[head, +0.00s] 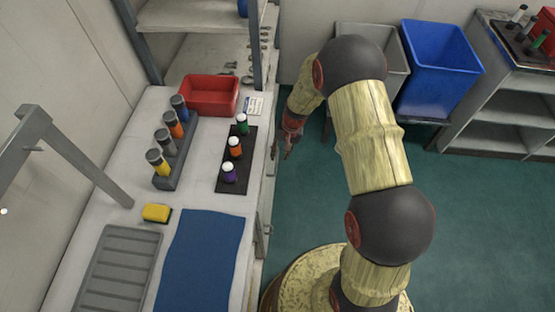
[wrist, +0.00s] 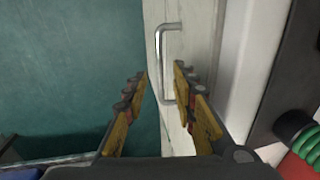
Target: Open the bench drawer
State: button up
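The bench (head: 200,100) stands along the left in the head view, and its front face is seen at a steep angle. In the wrist view a pale drawer front (wrist: 200,40) carries a silver bar handle (wrist: 164,55). The drawer looks shut, though its edges are hard to make out. My gripper (wrist: 160,74) is open and empty, its yellow fingers pointing at the handle. The handle shows between the fingertips; whether they touch it I cannot tell. In the head view my gripper (head: 287,147) is beside the bench's front edge, small and partly hidden by my arm.
On the bench are a red bin (head: 210,95), a grey rack (head: 178,172) of bottles, a black strip (head: 236,165) with capped bottles, a yellow sponge (head: 156,212) and a blue mat (head: 200,260). Grey and blue (head: 440,65) bins stand behind my arm. Green floor is clear at right.

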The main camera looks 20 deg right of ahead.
jog(key=f, duration=0.2)
jog(key=a+f+b, duration=0.1)
jog(key=f, duration=0.2)
jog(key=shift+w+f, duration=0.1)
jog(key=shift+w, duration=0.05)
jog(key=c, duration=0.3)
jog(key=c, duration=0.4)
grip_shut()
